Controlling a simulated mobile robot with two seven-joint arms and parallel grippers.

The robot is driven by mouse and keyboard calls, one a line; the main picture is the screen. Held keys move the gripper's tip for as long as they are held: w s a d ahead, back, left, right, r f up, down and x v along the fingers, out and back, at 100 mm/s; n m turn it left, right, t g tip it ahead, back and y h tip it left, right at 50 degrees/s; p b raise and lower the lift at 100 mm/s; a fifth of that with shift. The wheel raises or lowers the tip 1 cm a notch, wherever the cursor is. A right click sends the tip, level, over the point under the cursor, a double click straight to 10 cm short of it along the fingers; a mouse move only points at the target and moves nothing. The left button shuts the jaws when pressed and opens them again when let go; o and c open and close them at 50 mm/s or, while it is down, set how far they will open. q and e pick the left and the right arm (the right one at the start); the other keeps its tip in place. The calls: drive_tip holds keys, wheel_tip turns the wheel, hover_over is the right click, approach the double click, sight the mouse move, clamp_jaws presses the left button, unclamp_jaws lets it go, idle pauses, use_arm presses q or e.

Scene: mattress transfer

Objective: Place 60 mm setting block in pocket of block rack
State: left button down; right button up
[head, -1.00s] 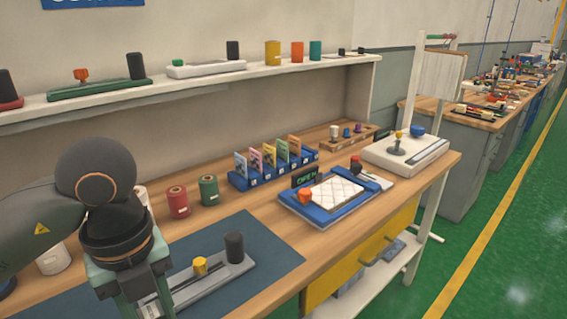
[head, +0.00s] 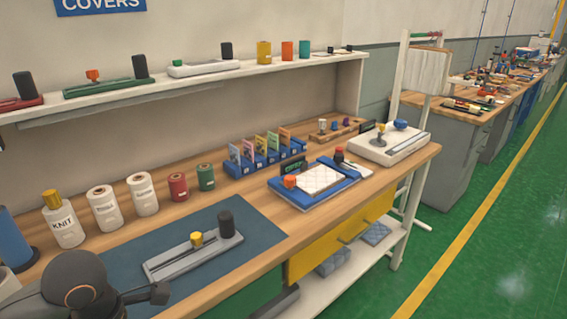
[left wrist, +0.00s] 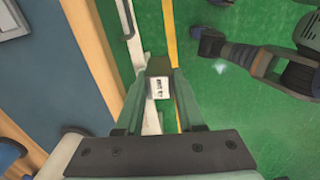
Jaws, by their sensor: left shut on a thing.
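In the left wrist view my left gripper (left wrist: 160,98) is shut on a small dark block with a white label (left wrist: 159,87), which I take as the setting block. Its marking is too small to read. The gripper hangs over the green floor, beyond the bench's front edge. In the head view only a dark part of my arm shows at bottom left; the gripper is not visible there. A blue rack (head: 263,165) with several coloured cards and a wooden rack (head: 340,135) with small coloured pieces stand on the bench; I cannot tell which is the block rack. My right gripper (left wrist: 212,42) seems to show in the wrist view, its jaws unclear.
A grey fixture (head: 190,258) with a yellow knob and black post lies on the blue mat (head: 120,255). Several spools and bottles stand behind it. A blue tray fixture (head: 290,194) and a white device (head: 388,148) stand to the right. A shelf (head: 200,84) runs above.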

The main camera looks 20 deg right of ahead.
use_arm(q)
drive_tip(key=s+a+f+m+p, duration=0.3)
drive_tip(key=s+a+f+m, duration=0.2)
drive_tip(key=m, duration=1.5)
drive_tip(key=a+f, duration=0.3)
drive_tip(key=a, duration=0.1)
drive_tip(key=shift+s+a+f+m+p, duration=0.15)
drive_tip(key=shift+s+f+m+p, duration=0.15)
drive_tip(key=shift+s+p, duration=0.1)
